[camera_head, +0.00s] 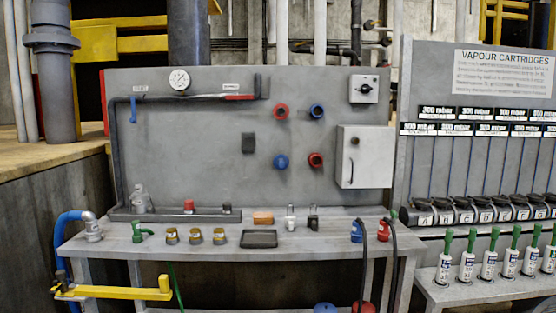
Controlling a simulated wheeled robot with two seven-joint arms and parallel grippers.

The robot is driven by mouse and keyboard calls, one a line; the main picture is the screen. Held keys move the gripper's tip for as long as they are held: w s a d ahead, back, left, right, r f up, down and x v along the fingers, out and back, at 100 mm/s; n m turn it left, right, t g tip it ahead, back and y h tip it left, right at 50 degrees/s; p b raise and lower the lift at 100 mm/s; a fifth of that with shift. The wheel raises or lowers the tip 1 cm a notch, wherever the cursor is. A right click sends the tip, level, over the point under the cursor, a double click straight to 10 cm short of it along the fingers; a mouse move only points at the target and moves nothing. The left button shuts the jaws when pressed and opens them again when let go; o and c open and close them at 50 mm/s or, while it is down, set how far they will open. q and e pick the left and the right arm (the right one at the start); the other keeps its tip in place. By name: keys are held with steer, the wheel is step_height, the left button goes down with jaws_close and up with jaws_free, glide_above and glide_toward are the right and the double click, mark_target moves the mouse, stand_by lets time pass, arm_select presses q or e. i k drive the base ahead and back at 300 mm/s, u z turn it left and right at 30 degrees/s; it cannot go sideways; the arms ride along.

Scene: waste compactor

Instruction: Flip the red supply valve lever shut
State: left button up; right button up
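The red valve lever (238,97) is on the dark pipe (185,97) near the top of the grey back panel (215,140). It lies level, in line with the pipe, under a small white label (237,87) too small to read surely. A blue lever (133,110) hangs straight down at the pipe's left end, under another small label. Neither of my grippers shows in the head view, and nothing is seen touching the red lever.
A gauge (179,79) sits above the pipe. Red and blue knobs (281,111) and a grey box (364,157) are on the panel. The bench (330,241) holds small parts. A yellow bar (115,292) juts out at lower left. A cartridge rack (480,75) stands right.

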mark_target(228, 96)
steer(key=z, duration=0.45)
steer(key=i, duration=1.65)
steer(key=u, duration=0.5)
